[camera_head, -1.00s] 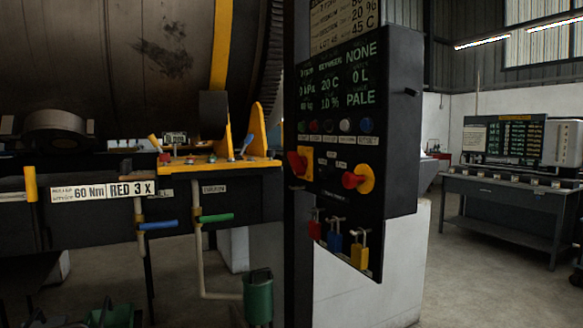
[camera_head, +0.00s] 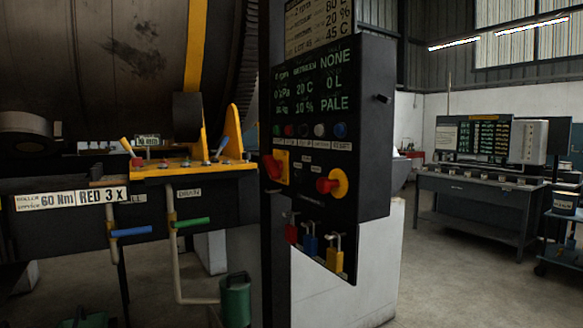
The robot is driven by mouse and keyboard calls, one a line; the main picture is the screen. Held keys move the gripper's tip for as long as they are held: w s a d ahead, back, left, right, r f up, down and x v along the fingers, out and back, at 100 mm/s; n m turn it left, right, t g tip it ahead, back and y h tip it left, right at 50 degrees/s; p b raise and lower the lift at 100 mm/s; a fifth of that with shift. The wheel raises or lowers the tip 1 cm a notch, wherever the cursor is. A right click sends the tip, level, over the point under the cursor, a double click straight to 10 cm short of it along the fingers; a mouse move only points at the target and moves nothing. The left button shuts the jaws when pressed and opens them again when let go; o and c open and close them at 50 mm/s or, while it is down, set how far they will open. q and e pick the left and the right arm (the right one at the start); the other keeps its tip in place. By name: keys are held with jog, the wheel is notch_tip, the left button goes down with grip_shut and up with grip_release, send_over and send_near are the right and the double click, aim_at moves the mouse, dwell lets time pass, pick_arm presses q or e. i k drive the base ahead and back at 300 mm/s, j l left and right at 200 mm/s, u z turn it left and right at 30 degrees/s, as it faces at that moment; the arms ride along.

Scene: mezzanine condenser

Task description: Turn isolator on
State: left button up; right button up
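A black control cabinet (camera_head: 376,150) stands in the middle of the head view. The left handle (camera_head: 272,168) is on a squarish plate and looks tilted. Red (camera_head: 291,229), blue (camera_head: 310,243) and yellow (camera_head: 335,254) padlocks hang at the cabinet's lower edge. Neither of my grippers shows.
A large dark drum (camera_head: 90,60) with a yellow band fills the upper left. Below it are pipes with a blue lever (camera_head: 131,232), a green lever (camera_head: 192,222) and a green bucket (camera_head: 236,300). A workbench (camera_head: 478,200) stands at the right. Floor between cabinet and bench is clear.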

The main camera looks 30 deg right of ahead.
aim_at(274, 168)
jog(key=i+z, duration=0.3)
jog(key=z, duration=0.2)
jog(key=i+j+z, duration=0.2)
jog(key=z, duration=0.25)
jog(key=i+j+z, duration=0.25)
jog(key=z, duration=0.25)
